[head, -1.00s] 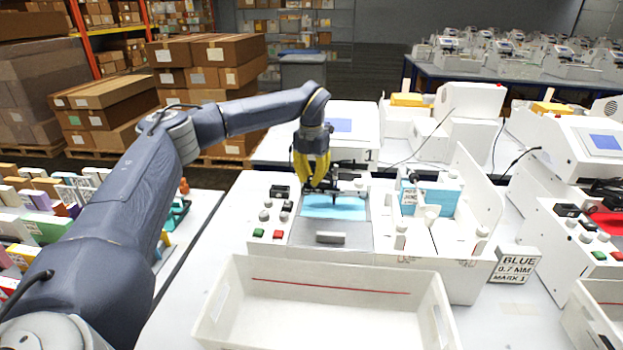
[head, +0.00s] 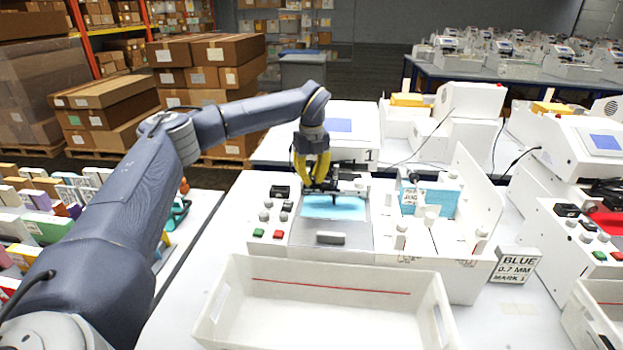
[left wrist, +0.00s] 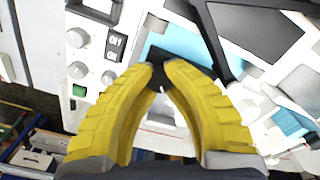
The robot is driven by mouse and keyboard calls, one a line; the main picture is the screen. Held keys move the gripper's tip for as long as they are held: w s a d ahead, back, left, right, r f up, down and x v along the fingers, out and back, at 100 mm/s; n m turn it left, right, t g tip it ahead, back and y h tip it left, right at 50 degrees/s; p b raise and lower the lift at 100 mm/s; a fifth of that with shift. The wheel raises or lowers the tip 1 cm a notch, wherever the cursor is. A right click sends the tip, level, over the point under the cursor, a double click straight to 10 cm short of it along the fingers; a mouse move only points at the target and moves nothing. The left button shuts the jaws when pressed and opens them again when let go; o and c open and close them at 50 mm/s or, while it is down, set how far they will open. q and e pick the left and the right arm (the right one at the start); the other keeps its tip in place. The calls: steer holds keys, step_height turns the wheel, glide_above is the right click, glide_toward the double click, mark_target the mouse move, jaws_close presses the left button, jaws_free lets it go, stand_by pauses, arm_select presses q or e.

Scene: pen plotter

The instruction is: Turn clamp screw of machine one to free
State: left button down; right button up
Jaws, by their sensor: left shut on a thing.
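Machine one (head: 270,222) is a white pen plotter marked 1, with a light blue sheet (head: 333,206) on its bed. A dark pen carriage (head: 335,188) sits above the sheet. My left gripper (head: 318,184), with yellow fingers, is over the carriage. In the left wrist view the fingertips (left wrist: 164,72) come close together on a small dark part at the carriage, which I take for the clamp screw. The fingers largely hide it, so I cannot tell how far it is turned. My right gripper is not in view.
A white open tray (head: 330,333) stands in front of the machine. Knobs with green and red buttons (head: 279,234) are left of the bed. A blue box (head: 440,198) and an upright white panel stand to the right.

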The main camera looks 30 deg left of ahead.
mark_target(312, 178)
arm_select(q)
steer(key=shift+n, duration=0.9)
steer(key=c, duration=1.2)
jaws_free()
step_height(312, 178, up, 12)
